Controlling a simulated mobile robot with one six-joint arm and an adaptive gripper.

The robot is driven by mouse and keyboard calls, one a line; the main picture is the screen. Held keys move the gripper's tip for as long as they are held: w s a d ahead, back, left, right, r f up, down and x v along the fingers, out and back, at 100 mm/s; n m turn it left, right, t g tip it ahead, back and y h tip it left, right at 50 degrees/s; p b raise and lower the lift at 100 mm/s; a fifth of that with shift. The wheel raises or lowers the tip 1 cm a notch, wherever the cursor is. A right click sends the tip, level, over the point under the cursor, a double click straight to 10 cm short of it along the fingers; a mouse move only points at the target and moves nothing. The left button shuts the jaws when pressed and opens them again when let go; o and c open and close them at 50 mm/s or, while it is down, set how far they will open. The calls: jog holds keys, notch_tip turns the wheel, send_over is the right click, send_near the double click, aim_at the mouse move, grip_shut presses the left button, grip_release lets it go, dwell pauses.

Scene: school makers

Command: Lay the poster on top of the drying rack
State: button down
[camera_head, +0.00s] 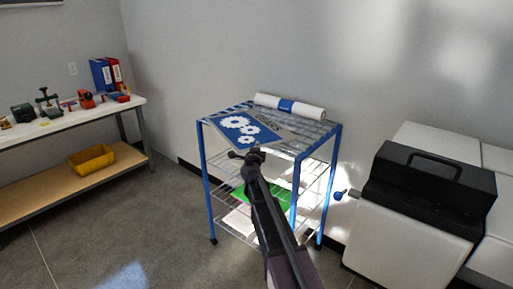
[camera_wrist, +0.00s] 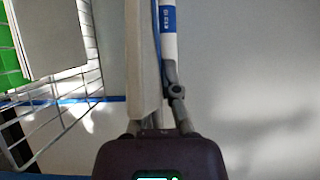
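The poster (camera_head: 236,124), blue with white gears, is over the front left part of the top of the drying rack (camera_head: 319,143), its left corner near the rack's front left corner. I cannot tell whether it rests fully on the top or is slightly above it. My gripper (camera_head: 246,154) is at the poster's near edge. In the wrist view the poster shows almost edge-on as a pale slab (camera_wrist: 143,60) running down between the fingers (camera_wrist: 157,122), which appear shut on it. The finger on the left is mostly hidden.
A white roll with a blue band (camera_head: 289,107) lies along the back of the rack top; it also shows in the wrist view (camera_wrist: 168,20). Green and white sheets lie on lower shelves. A black-topped machine (camera_head: 430,185) stands right; a workbench (camera_head: 70,118) stands left.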

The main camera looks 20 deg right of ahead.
jog(key=c, duration=0.8)
grip_release()
jog(key=shift+r, duration=0.1)
jog(key=v, duration=1.2)
jog(key=shift+a, duration=0.15)
